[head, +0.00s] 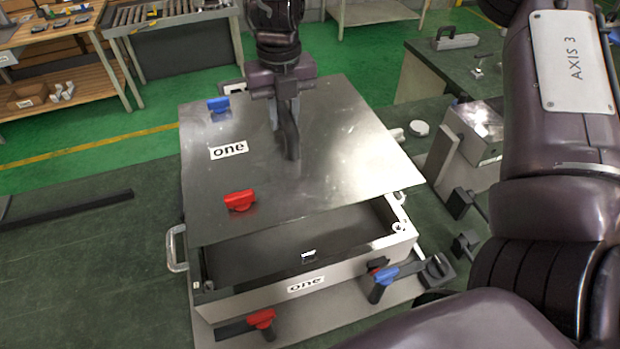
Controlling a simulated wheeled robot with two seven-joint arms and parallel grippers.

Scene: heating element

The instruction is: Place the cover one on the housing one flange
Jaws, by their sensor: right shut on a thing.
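The cover one (340,150) is a flat metal plate labelled "one", with a blue knob (218,104) at its back left and a red knob (240,200) at its front left. My right gripper (288,98) is shut on the dark upright handle in the middle of the cover. The housing one (255,290) is an open metal box labelled "one" on its front wall. The cover lies over its back part, while the front of its interior shows. I cannot tell whether the cover touches the flange (398,226). My left gripper is not in view.
The housing has a red lever (262,320) and a blue lever (382,280) at its front, and a side handle (177,248) on the left. A metal block fixture (478,132) and a white round piece (419,128) are at the right.

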